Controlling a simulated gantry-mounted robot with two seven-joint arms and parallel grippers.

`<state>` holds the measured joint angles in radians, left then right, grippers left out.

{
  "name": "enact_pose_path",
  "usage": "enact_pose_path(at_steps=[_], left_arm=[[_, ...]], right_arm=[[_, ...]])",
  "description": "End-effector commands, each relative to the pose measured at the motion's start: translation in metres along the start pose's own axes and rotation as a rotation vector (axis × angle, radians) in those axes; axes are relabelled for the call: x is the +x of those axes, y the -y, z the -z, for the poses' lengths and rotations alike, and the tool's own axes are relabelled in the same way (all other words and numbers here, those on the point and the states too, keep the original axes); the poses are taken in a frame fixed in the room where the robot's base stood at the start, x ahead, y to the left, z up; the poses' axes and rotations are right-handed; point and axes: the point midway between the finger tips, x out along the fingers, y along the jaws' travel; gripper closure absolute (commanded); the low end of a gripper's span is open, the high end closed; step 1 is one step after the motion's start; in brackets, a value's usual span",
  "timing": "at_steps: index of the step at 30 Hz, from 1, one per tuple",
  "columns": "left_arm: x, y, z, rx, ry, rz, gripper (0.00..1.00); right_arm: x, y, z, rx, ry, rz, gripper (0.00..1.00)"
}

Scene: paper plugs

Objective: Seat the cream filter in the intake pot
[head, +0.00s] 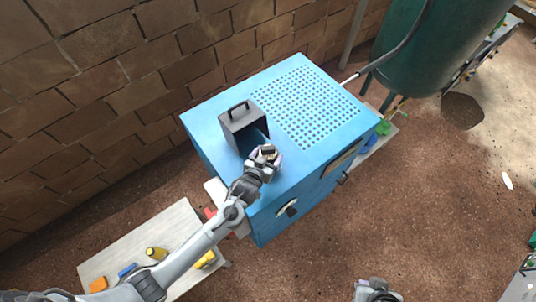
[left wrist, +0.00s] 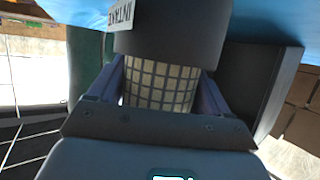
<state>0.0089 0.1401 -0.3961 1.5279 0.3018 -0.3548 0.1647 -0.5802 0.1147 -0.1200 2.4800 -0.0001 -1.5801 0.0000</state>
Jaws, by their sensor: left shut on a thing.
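The cream filter (left wrist: 160,85), with a dark grid on its side, is between the purple fingers of my left gripper (left wrist: 155,92). The dark grey intake pot (left wrist: 175,35), with a white "INTAKE" label, meets or overlaps the filter's far end in the left wrist view. How deep the filter sits is hidden. In the head view my left gripper (head: 267,155) is at the front left of the blue housing top (head: 215,112), beside a dark grey box with a handle (head: 241,122). What seems my right gripper (head: 376,290) is at the bottom edge, its jaws unclear.
A perforated panel (head: 308,105) covers the right of the housing top. The dark box's wall (left wrist: 270,85) stands close to the right in the left wrist view. A low bench (head: 140,240) holds several small items. A green tank (head: 425,50) stands behind right.

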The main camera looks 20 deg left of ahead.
Motion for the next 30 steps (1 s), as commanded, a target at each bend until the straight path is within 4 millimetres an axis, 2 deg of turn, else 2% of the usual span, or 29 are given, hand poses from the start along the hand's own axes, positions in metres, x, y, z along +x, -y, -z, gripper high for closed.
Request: enact_pose_path(at_steps=[1,30], left_arm=[[-0.0003,0.0004,-0.0045,0.003,0.009,0.001,0.54],[-0.0033,0.0014,-0.0042,0.002,0.005,0.0,0.54]], right_arm=[[0.0004,0.0001,-0.0001,0.0,0.0,0.0,1.0],[-0.0049,-0.0023,0.0011,-0.009,0.001,-0.007,1.0]])
